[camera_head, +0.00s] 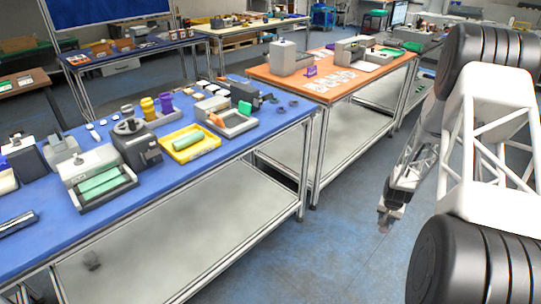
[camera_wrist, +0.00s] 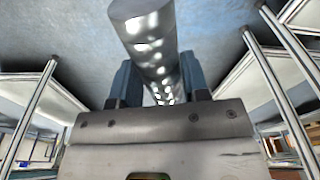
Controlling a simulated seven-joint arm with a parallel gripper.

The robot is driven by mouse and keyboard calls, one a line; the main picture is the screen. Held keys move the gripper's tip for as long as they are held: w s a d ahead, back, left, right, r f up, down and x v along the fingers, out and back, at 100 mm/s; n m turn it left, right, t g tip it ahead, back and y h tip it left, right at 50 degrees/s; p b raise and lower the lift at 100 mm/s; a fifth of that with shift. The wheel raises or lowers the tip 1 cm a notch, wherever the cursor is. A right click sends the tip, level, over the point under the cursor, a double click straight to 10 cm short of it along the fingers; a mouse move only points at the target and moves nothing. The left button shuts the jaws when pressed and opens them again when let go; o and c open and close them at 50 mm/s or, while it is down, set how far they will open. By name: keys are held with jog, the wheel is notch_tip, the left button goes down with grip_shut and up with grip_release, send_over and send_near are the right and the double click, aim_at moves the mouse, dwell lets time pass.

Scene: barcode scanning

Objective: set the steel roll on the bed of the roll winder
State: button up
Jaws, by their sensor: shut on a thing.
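In the wrist view, the steel roll (camera_wrist: 150,42) is a shiny grey cylinder with bright reflections. It runs between the two dark blue-grey fingers of my gripper (camera_wrist: 157,82), which is shut on it. Its lower end is hidden behind the gripper body. In the head view, my gripper (camera_head: 386,222) hangs over the floor aisle, right of the tables and apart from them; the roll is too small to make out there. A light grey machine with a green roll in its tray (camera_head: 98,181) stands on the blue table; I cannot tell whether it is the roll winder.
The blue table (camera_head: 40,240) also holds a dark grey machine (camera_head: 137,145), a yellow tray (camera_head: 190,155) with a green item, and a grey tray (camera_head: 238,128). An orange table (camera_head: 258,72) with machines stands behind. The floor (camera_head: 330,240) around my gripper is clear.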

jog(key=w+a+f+n, duration=0.2)
jog(key=a+n, duration=0.1)
jog(key=a, duration=0.9)
jog(key=w+a+f+n+y, duration=0.1)
jog(key=w+a+f+n, duration=0.1)
jog(key=a, duration=0.9)
jog(key=w+a+f+n, duration=0.2)
jog(key=w+a+n, duration=0.1)
jog(key=a, duration=0.9)
jog(key=s+a+r+n+g+y, duration=0.1)
jog(key=s+a+r+n, duration=0.1)
jog(key=a+r+n, duration=0.9)
jog(key=s+a+r+n, duration=0.35)
jog(key=a+r, duration=0.85)
jog(key=a, duration=0.6)
jog(key=s+a+r+n, duration=0.3)
jog(key=s+a+r, duration=0.3)
jog(key=a, duration=0.3)
jog(key=s+a+r+n, duration=0.4)
jog(key=s+a+r, duration=0.1)
jog(key=s+a, duration=0.3)
jog(key=s+a+r+n+g, duration=0.1)
jog(key=s+a+r+n, duration=0.2)
jog(key=s+a+r, duration=0.3)
jog(key=s+a, duration=0.1)
jog(key=a, duration=0.3)
jog(key=shift+r+n, duration=0.35)
jog(key=shift+w, duration=0.15)
